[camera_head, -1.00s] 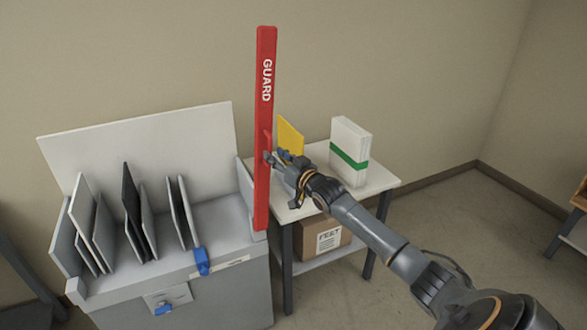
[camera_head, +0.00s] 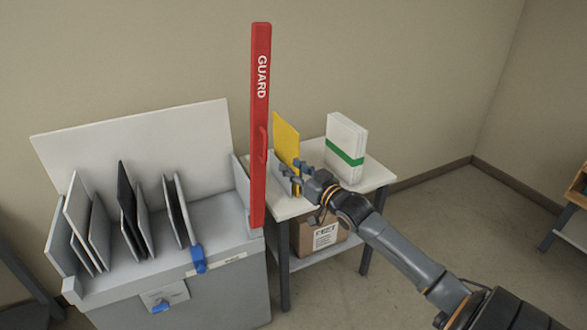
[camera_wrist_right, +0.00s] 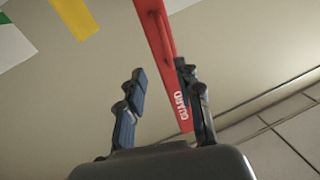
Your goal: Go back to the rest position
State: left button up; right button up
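My right gripper (camera_head: 300,174) is open and empty, held out in front of the small side table. In the right wrist view its two fingers (camera_wrist_right: 163,98) stand apart with nothing between them. The red guard bar (camera_head: 259,130) stands upright at the right end of the grey machine, its handle (camera_head: 263,145) free, left of the gripper and apart from it. In the right wrist view the guard (camera_wrist_right: 167,60) shows beyond the fingers. My left gripper is not in view.
The grey machine (camera_head: 225,285) holds several upright panels and has blue handles (camera_head: 199,260). The side table (camera_head: 375,180) carries a yellow board (camera_head: 285,135) and a white stack with a green band (camera_head: 345,150); a cardboard box (camera_head: 318,237) sits below.

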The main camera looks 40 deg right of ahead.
jog(key=s+f+g+h+b, duration=0.1)
jog(key=s+f+g, duration=0.25)
jog(key=f, duration=1.25)
jog(key=s+f+g, duration=0.3)
jog(key=s+f, duration=0.2)
jog(key=f, duration=1.2)
jog(key=s+a+f+g+b, duration=0.1)
jog(key=s+a+f+g, duration=0.15)
jog(key=s+f, duration=0.55)
jog(key=s+a+f+g, duration=0.2)
jog(key=s+a+f, duration=0.3)
jog(key=f, duration=0.5)
jog(key=s+a+f+n+g, duration=0.1)
jog(key=s+a+f, duration=0.4)
jog(key=s, duration=0.5)
jog(key=s+a+f+n+g+y, duration=0.1)
jog(key=s+a+f+g, duration=0.2)
jog(key=s, duration=0.7)
jog(key=s+a+f+n+g+b, duration=0.1)
jog(key=s+a+f+n+g, duration=0.1)
jog(key=s+a+f, duration=0.5)
jog(key=s, duration=0.3)
jog(key=shift+s+a+f+y, duration=0.2)
jog(key=shift+s+a+y, duration=0.1)
jog(key=shift+s, duration=0.1)
jog(key=shift+w+d, duration=0.1)
jog(key=shift+w, duration=0.05)
